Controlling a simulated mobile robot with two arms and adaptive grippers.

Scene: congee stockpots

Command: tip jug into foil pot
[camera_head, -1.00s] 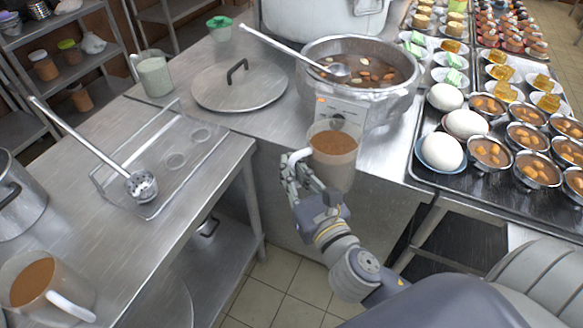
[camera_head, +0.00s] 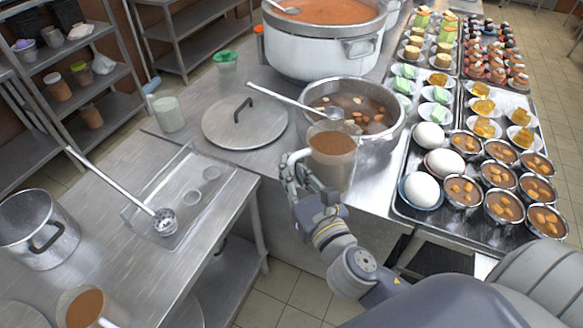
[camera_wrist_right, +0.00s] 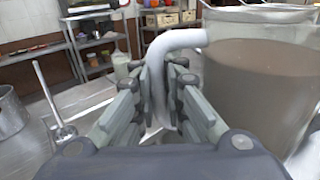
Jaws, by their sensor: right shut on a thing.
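My right gripper (camera_head: 293,172) is shut on the white handle of a clear jug (camera_head: 335,170) of brown liquid. The jug is held about upright, just in front of the foil pot (camera_head: 388,137), and hides part of its near wall. In the right wrist view the handle stands between the fingers of my right gripper (camera_wrist_right: 162,95), with the jug (camera_wrist_right: 255,95) to the right. The foil pot is a wide silvery pot of brown broth with chunks, and a ladle (camera_head: 290,102) rests in it. My left gripper is not in view.
A large stockpot (camera_head: 320,55) stands behind the foil pot. A flat lid (camera_head: 245,125) and a green-white cup (camera_head: 168,113) lie left. Trays with eggs (camera_head: 421,190) and several filled bowls stand right. A second jug (camera_head: 85,305) is at bottom left.

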